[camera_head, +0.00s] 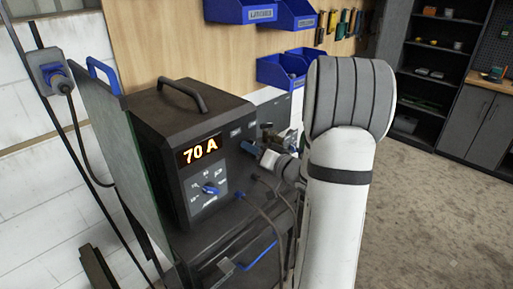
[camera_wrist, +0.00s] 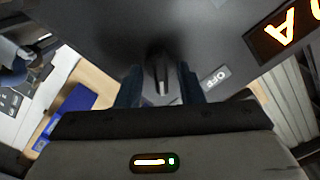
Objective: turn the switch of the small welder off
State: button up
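The small welder (camera_head: 165,125) is a dark box with a top handle. Its display (camera_head: 199,150) glows "70 A", and a blue dial (camera_head: 210,189) sits below it. My gripper (camera_head: 256,151) is at the upper right of the welder's front. In the wrist view, a dark switch knob (camera_wrist: 162,75) lies between the two fingers of my gripper (camera_wrist: 160,88), which stand apart on either side of it. Whether they touch it is unclear. An "OFF" label (camera_wrist: 215,77) is to the right of the knob. The switch is hidden in the head view.
Cables hang from the welder's front, close under my gripper. A blue-handled cart (camera_head: 258,256) is below the welder. Blue bins (camera_head: 283,70) hang on the wooden wall behind. Dark shelves (camera_head: 440,60) stand far right, with open floor (camera_head: 435,215) before them.

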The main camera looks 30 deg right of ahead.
grip_shut()
jog(key=n+b, duration=0.5)
jog(key=b, duration=0.1)
jog(key=n+b, duration=0.5)
jog(key=b, duration=0.1)
jog(key=n+b, duration=0.5)
jog(key=b, duration=0.1)
jog(key=shift+s+a+f+n, duration=0.1)
jog(key=shift+f+n, duration=0.2)
jog(key=shift+n, duration=0.1)
jog(key=shift+r, duration=0.1)
dwell(0.4)
